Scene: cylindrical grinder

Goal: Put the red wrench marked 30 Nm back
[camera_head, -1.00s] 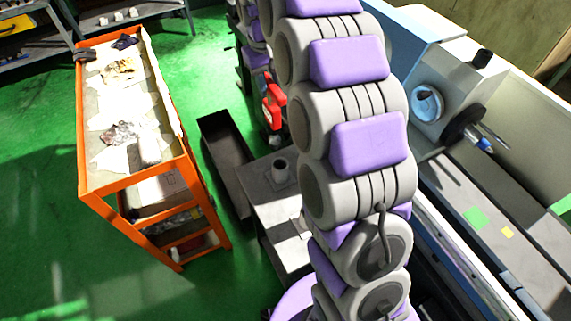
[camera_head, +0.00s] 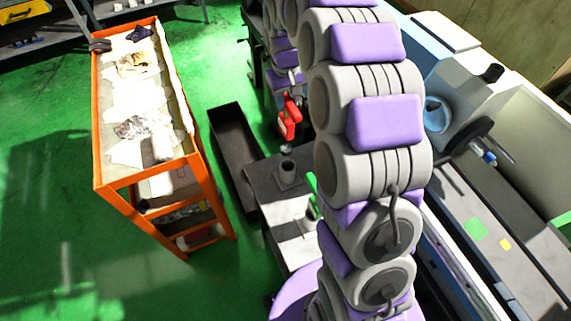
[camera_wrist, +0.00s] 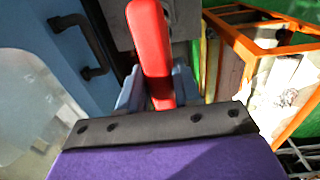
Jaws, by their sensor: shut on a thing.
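The red wrench (camera_head: 289,120) hangs below my gripper (camera_head: 291,95) in the head view, its lower end just above a grey round holder (camera_head: 287,174). I cannot tell whether it touches the holder. In the wrist view the red handle (camera_wrist: 150,45) stands up between the two blue-grey fingers of my gripper (camera_wrist: 158,88), which are shut on it. The 30 Nm mark cannot be read. My own arm hides part of the area right of the holder.
The holder stands on a grey cabinet top (camera_head: 285,210), with a green object (camera_head: 312,187) partly hidden beside my arm. A dark open trough (camera_head: 236,145) and an orange-framed cart (camera_head: 145,175) are to the left. The grinder (camera_head: 470,90) is at right.

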